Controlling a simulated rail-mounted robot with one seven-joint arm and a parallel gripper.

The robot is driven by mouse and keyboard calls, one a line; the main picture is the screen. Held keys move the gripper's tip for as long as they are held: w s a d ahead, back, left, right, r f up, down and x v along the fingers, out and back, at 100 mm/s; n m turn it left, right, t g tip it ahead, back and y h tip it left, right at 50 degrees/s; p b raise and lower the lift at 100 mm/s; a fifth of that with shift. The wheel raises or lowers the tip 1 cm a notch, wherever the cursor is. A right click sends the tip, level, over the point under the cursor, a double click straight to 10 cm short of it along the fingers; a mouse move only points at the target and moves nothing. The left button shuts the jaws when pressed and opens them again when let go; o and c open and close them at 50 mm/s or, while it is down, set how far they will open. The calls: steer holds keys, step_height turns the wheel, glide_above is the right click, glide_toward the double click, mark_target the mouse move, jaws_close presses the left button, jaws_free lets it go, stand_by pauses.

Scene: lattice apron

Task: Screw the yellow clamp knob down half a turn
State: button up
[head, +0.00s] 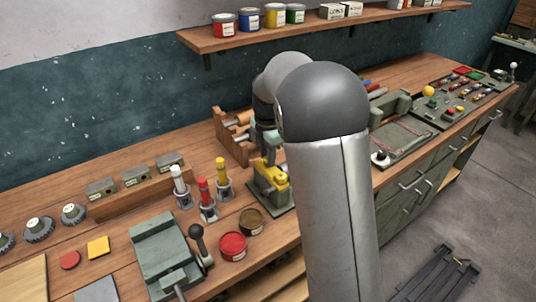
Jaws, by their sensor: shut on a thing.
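The yellow clamp knob (273,174) is at the centre of the head view, on a small green clamp stand (266,193) on the bench. My gripper (268,156) reaches down from above onto the yellow part and is shut on it. My own large grey arm covers the right side of the clamp, and the fingertips are too small to see clearly. How far down the knob sits cannot be told.
Red, white and yellow upright handles (205,192) stand just left of the clamp. A brown tin (251,221) and a red tin (232,246) stand in front. A wooden rack (232,137) is close behind.

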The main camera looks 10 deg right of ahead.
steer(key=m, duration=0.4)
steer(key=shift+m+b, duration=0.3)
steer(key=shift+b, duration=0.1)
steer(key=m, duration=0.9)
steer(key=shift+b, duration=0.35)
steer(key=m, duration=0.9)
steer(key=shift+r, duration=0.1)
steer(key=m, duration=0.4)
steer(key=shift+m, duration=0.3)
steer(key=m, duration=0.4)
steer(key=shift+m+p, duration=0.5)
steer(key=shift+m, duration=1.5)
